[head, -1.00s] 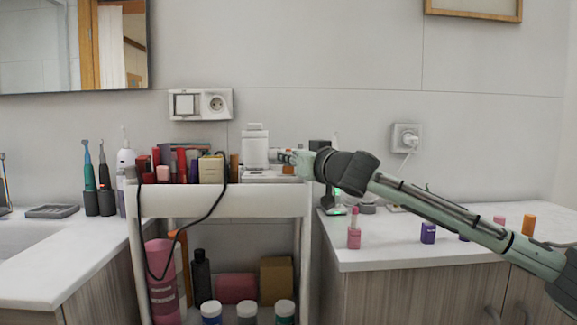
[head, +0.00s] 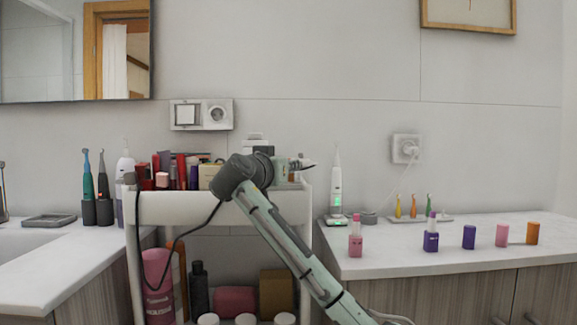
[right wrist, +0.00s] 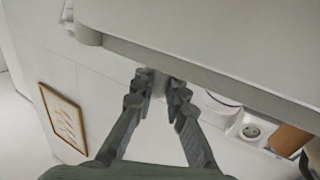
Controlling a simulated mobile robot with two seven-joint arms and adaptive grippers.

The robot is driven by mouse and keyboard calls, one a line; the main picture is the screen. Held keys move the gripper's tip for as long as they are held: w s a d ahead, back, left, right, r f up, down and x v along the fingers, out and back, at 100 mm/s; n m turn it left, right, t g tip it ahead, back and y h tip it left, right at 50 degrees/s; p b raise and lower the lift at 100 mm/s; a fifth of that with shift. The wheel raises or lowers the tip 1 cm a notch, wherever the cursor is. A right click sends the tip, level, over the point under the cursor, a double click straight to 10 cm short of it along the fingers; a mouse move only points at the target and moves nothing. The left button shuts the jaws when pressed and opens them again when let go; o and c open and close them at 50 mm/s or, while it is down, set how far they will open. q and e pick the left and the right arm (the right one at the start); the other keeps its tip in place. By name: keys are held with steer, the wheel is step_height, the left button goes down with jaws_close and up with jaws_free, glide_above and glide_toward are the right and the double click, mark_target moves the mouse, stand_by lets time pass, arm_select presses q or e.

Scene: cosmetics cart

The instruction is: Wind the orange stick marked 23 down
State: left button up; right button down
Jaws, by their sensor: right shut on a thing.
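An orange stick (head: 533,233) stands upright at the right end of the right counter; no number is readable on it. It stands apart from my right gripper (head: 300,162), which is over the cart's right end, largely hidden by its wrist. In the right wrist view the fingers of my right gripper (right wrist: 160,88) are closed on a small pale grey thing (right wrist: 158,84). I cannot tell what it is; a large pale surface lies close behind it. My left gripper is not in view.
The white cart (head: 165,207) carries crowded cosmetics. On the counter (head: 400,258) stand a pink lipstick (head: 355,240), a purple one (head: 431,236), a purple tube (head: 469,237) and a pink tube (head: 502,236). A white toothbrush (head: 336,190) stands behind.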

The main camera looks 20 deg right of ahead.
steer(key=shift+m+g+h, duration=1)
steer(key=shift+g+h, duration=0.1)
steer(key=shift+m+g+h, duration=0.3)
steer(key=shift+g, duration=0.1)
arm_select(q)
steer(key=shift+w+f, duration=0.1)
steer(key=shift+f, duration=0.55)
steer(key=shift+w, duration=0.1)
arm_select(e)
steer(key=shift+m+g+h, duration=0.3)
steer(key=shift+g, duration=0.1)
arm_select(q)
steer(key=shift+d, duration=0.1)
arm_select(e)
steer(key=c, duration=1.5)
jaws_free()
